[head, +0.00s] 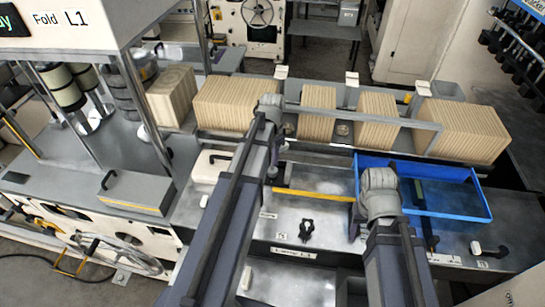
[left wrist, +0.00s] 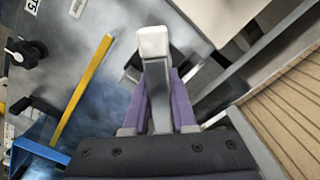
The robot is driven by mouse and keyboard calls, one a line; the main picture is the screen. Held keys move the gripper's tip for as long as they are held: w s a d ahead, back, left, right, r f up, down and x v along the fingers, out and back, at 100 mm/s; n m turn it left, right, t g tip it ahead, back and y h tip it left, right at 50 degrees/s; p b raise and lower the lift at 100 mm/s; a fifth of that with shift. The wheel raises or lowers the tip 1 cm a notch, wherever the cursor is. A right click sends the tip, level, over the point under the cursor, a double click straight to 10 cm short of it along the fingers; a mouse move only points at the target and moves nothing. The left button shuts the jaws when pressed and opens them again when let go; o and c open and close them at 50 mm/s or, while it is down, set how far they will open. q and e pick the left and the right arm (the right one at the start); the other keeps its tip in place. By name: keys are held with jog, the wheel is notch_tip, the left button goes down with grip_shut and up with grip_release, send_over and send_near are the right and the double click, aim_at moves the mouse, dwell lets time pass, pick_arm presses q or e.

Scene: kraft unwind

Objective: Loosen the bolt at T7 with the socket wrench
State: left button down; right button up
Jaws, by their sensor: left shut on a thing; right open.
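My left gripper (left wrist: 158,100) is shut on a grey bar with a pale end (left wrist: 153,45), seen between its purple fingers in the left wrist view. I cannot tell whether this bar is the socket wrench.
A blue tray (head: 473,208) lies right of a yellow bar (head: 313,195). A black knob (head: 306,228) stands on the grey bench. Several paper stacks (head: 462,132) sit behind a metal rail. A pale box (head: 210,167) with a black handle is left of my left arm.

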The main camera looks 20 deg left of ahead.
pick_arm(q)
jog(key=shift+f+n, duration=0.1)
jog(key=shift+n, duration=1)
jog(key=shift+n, duration=1.2)
